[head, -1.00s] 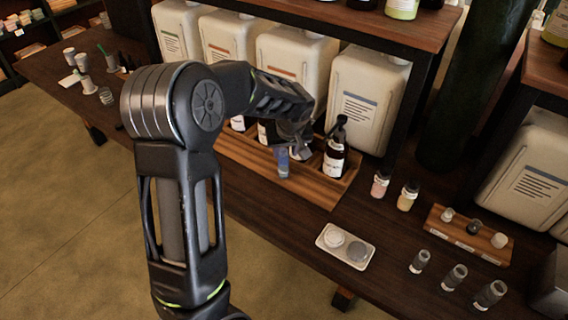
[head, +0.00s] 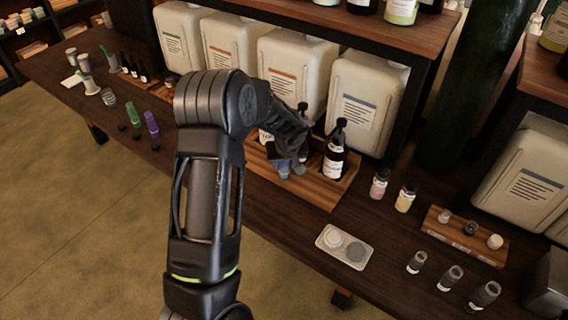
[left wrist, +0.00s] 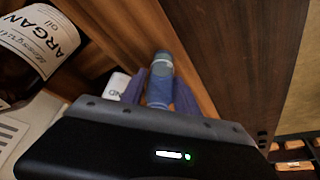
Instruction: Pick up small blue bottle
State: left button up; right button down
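The small blue bottle (left wrist: 160,84) shows in the left wrist view between the two fingers of my left gripper (left wrist: 158,90), with its narrower grey-blue end pointing up the picture. The fingers stand on both sides of it with narrow gaps, so the gripper looks open around it. In the head view my left gripper (head: 290,163) is low over the wooden tray, and the blue bottle (head: 284,172) is partly hidden by it. My right gripper is not in view.
A brown labelled bottle (head: 335,155) stands in the wooden tray (head: 318,193), close right of my gripper. Large white canisters (head: 365,105) stand behind it. A small dish (head: 345,246) and several small vials are at the right. Purple (head: 152,124) and green bottles stand at the left.

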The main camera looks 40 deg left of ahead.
pick_arm(q)
jog(key=shift+x, duration=1.3)
jog(key=shift+c, duration=0.3)
grip_shut()
